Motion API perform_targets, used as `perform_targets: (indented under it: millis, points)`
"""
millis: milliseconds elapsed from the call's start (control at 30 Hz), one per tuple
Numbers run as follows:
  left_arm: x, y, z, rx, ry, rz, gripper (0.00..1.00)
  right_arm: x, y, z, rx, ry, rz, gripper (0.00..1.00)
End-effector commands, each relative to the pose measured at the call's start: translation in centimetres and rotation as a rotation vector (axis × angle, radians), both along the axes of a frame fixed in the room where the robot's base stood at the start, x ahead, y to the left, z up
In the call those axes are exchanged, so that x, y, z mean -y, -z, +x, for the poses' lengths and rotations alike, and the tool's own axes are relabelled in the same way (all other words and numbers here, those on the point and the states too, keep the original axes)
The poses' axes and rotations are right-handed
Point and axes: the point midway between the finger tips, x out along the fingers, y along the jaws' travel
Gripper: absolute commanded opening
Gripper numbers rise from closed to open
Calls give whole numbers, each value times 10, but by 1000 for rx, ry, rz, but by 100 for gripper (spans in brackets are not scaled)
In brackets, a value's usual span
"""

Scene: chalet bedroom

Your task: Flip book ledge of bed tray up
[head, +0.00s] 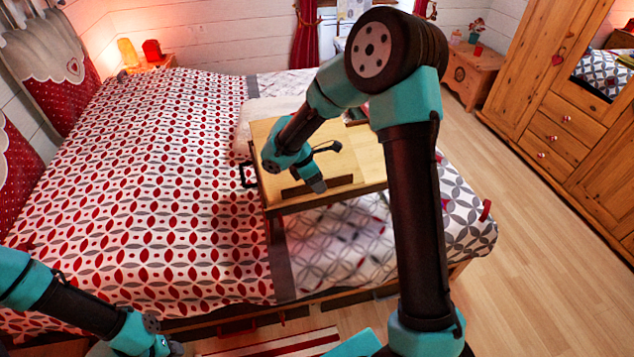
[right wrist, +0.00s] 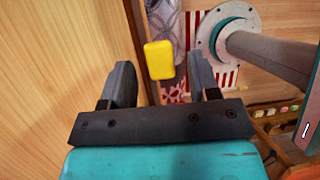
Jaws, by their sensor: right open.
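The wooden bed tray (head: 347,151) stands on the bed. A dark narrow strip, which looks like its book ledge (head: 343,181), runs along the tray top close to the near edge; I cannot tell its exact angle. My right gripper (head: 317,184) reaches down over the tray, its tip at the strip and partly covering it. In the right wrist view my right gripper (right wrist: 161,72) is open, with tray wood (right wrist: 60,70) close at the left and no ledge clearly visible. My left gripper (head: 172,347) is at the bottom left, low beside the bed; its jaws are unclear.
The bed (head: 150,180) has a red, white and grey patterned cover. A yellow block (right wrist: 159,60) appears between the fingers in the right wrist view; its distance is unclear. A wooden wardrobe (head: 560,110) stands at the right, with clear floor (head: 520,220) before it.

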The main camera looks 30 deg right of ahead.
Motion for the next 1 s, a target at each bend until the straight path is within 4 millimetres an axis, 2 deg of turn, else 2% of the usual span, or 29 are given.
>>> perform_targets:
  millis: [367, 767, 1000]
  points:
    - [0, 0, 0, 0, 0, 0, 38, 2, 5, -1, 0, -1, 0, 55]
    - [0, 0, 0, 0, 0, 0, 38, 2, 5, -1, 0, -1, 0, 17]
    - [0, 0, 0, 0, 0, 0, 38, 2, 5, -2, 5, -1, -2, 15]
